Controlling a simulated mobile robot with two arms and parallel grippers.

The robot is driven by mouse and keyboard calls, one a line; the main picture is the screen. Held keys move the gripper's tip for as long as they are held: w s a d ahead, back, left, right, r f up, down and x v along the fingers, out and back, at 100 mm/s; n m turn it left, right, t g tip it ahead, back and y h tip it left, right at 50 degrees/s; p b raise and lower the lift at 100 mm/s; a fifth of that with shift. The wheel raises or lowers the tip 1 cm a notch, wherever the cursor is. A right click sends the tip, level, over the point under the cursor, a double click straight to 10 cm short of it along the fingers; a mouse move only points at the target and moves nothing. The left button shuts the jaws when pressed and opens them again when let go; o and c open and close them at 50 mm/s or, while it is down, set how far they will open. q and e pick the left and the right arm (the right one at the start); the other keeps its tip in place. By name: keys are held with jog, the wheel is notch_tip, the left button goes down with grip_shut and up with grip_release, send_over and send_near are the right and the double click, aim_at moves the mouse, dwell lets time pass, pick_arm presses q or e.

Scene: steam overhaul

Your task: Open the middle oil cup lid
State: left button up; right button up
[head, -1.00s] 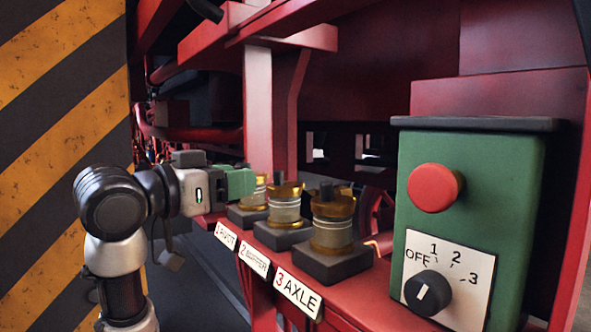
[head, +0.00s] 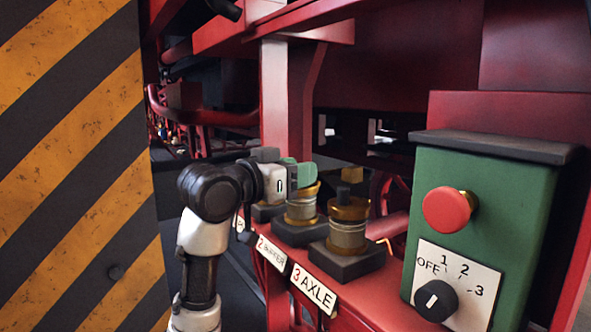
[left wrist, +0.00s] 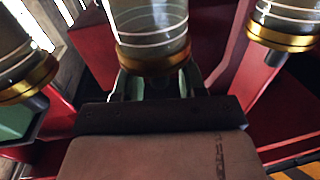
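The middle oil cup (head: 302,208), behind the "2 BUFFER" plate, is a glass cup with a brass rim and lid on a dark block. Its lid looks closed. My left gripper (head: 299,176) is at this lid, its green fingers hiding the lid's knob in the head view. In the left wrist view the middle cup (left wrist: 152,22) hangs upside down at top centre. The green fingers (left wrist: 158,85) show on both sides of a dark part below its brass rim; whether they press on it is unclear. My right gripper is not in view.
The "3 AXLE" cup (head: 348,232) stands close on the right, with a dark knob on top. The first cup (head: 262,212) is mostly hidden behind my arm. A green control box (head: 475,215) with a red button is farther right. A striped panel (head: 75,180) fills the left.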

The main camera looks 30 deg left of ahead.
pick_arm(q)
grip_shut()
jog(key=shift+w, duration=0.1)
